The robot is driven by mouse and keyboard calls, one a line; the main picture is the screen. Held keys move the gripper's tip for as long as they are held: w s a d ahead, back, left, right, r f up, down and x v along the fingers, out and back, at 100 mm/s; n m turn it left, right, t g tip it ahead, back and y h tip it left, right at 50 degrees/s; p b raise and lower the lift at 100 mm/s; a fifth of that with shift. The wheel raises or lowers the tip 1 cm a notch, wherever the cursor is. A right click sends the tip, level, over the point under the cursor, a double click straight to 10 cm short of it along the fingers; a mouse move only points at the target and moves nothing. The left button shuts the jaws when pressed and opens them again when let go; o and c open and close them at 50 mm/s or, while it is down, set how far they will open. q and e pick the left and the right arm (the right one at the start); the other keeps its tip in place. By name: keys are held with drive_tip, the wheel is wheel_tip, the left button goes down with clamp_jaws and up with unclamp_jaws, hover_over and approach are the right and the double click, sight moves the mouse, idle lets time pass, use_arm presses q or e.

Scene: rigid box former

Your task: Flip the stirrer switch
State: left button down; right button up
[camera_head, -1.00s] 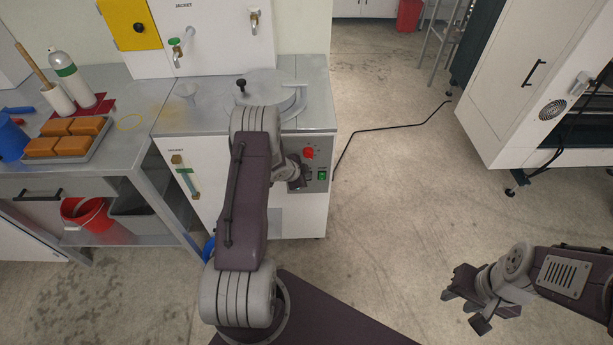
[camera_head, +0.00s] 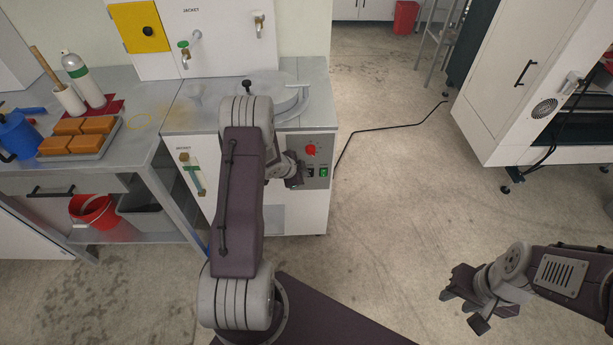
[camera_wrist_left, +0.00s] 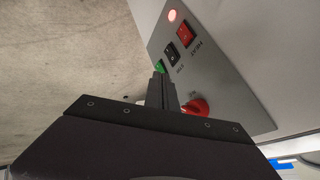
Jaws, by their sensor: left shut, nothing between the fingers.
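The control panel (camera_head: 325,181) is on the front of the white cabinet, with a red knob (camera_head: 311,150) and a green switch (camera_head: 323,172). In the left wrist view it shows a lit round lamp (camera_wrist_left: 172,15), a red rocker (camera_wrist_left: 185,33), a black rocker (camera_wrist_left: 171,51), the green switch (camera_wrist_left: 158,68) and the red knob (camera_wrist_left: 195,107). The small labels are hard to read. My left gripper (camera_wrist_left: 160,80) is shut and empty, its tips at the green switch, partly covering it; contact cannot be told. My right gripper (camera_head: 462,306) is open and empty, above the floor at right.
A round lidded vessel (camera_head: 285,95) with a black knob is set in the cabinet top. The bench at left holds a tray of orange blocks (camera_head: 84,128). A black cable (camera_head: 390,128) crosses the floor to the right.

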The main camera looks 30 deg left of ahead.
use_arm(q)
drive_tip(key=r, duration=0.1)
drive_tip(key=s+r, duration=0.1)
drive_tip(key=s+a+r, duration=0.1)
drive_tip(key=r, duration=0.1)
drive_tip(key=shift+p, duration=0.4)
